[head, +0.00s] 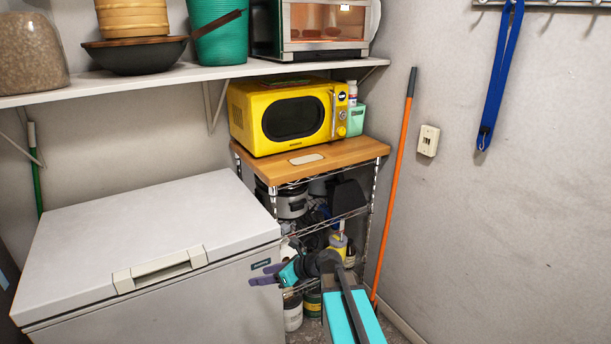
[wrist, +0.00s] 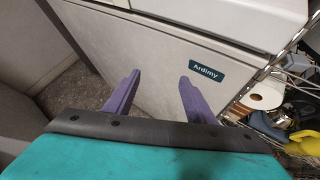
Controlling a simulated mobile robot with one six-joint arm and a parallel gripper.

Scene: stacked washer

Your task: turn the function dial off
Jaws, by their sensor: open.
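A yellow microwave (head: 292,115) stands on a wooden-topped rack, its door to the left and its control panel to the right. Two small round dials show on that panel, an upper dial (head: 341,114) and a lower dial (head: 341,131). Their labels and pointer settings are too small to read, and I cannot tell which is the function dial. My gripper (head: 260,273) is low, near the front right corner of the white chest freezer, well below the microwave. In the wrist view its two purple fingers (wrist: 159,80) are spread with nothing between them. The wrist view shows no dial.
The chest freezer (head: 150,240) fills the lower left. The wire rack (head: 327,222) holds pots and bottles. A mint-green container (head: 355,120) stands right beside the microwave. A shelf (head: 150,78) with a toaster oven (head: 325,28) hangs above. An orange pole (head: 396,180) leans on the wall.

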